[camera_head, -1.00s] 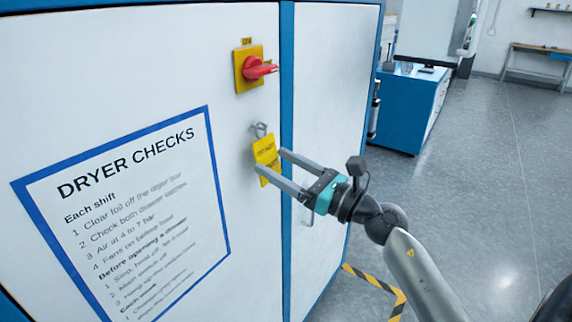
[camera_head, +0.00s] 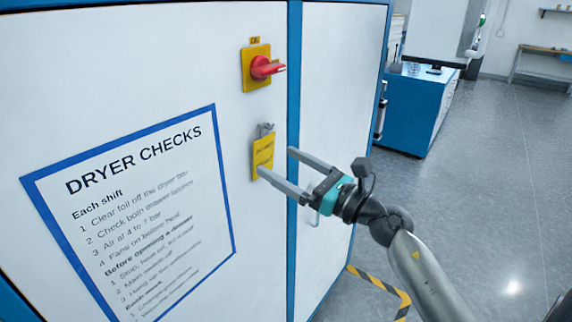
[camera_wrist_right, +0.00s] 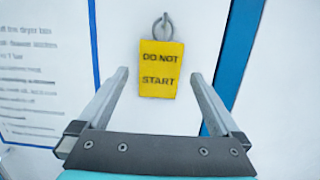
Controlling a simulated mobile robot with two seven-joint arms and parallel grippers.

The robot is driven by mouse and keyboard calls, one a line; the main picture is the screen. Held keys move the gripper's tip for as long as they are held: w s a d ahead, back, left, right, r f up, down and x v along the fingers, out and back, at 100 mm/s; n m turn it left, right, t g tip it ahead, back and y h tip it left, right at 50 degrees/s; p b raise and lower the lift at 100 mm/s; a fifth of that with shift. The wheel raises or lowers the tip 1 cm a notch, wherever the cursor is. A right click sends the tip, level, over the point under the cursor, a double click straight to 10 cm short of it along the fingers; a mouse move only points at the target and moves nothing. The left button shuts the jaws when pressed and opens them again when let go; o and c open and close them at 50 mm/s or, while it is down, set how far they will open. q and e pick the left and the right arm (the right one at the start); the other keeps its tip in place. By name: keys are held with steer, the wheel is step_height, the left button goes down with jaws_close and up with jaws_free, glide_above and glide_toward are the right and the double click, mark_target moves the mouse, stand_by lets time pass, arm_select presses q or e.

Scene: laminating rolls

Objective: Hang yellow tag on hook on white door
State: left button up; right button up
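The yellow tag (camera_head: 263,157) hangs upright from the grey hook (camera_head: 265,129) on the white door (camera_head: 230,35), below the red switch. In the right wrist view the tag (camera_wrist_right: 160,70) reads "DO NOT START" and the hook (camera_wrist_right: 163,25) is above it, with a ring at the tag's top. My right gripper (camera_head: 276,162) is open and empty. Its fingers are apart from the tag, a little in front of the door and to the right of the tag in the head view. My left gripper is not in view.
A red rotary switch (camera_head: 265,68) on a yellow plate sticks out above the hook. A "DRYER CHECKS" sign (camera_head: 135,215) is flat on the door at left. A blue cabinet (camera_head: 415,108) stands behind at right. The grey floor (camera_head: 480,190) at right is clear.

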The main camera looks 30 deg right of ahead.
steer(key=b+v, duration=0.4)
steer(key=v, duration=1.1)
steer(key=shift+s+d+r, duration=0.1)
steer(key=shift+d, duration=0.05)
